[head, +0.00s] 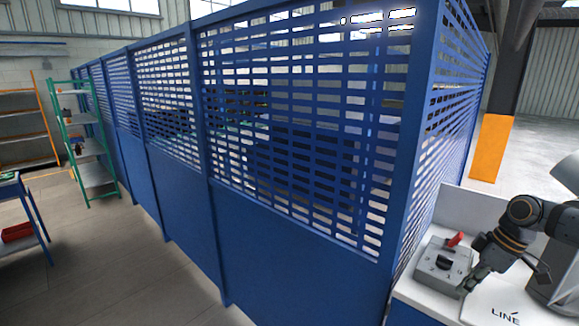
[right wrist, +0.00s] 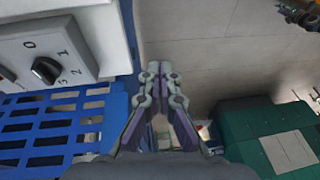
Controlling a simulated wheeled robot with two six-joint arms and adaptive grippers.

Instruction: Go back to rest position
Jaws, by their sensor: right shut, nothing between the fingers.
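My right gripper (head: 468,288) is at the lower right of the head view, beside a grey control box (head: 440,262) on a white worktop. In the right wrist view its fingers (right wrist: 160,72) are together with nothing between them. In that view they point over a grey floor, clear of a white panel (right wrist: 40,50) with a dark rotary knob (right wrist: 46,70) and numbers. My left gripper is not in view. No amber bottles can be made out.
A blue slotted fence (head: 290,130) fills the middle of the head view. A green shelf rack (head: 90,150) and an orange rack (head: 25,125) stand at the left. A green box (right wrist: 265,135) lies at the lower right of the wrist view. Open floor (head: 110,260) shows at left.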

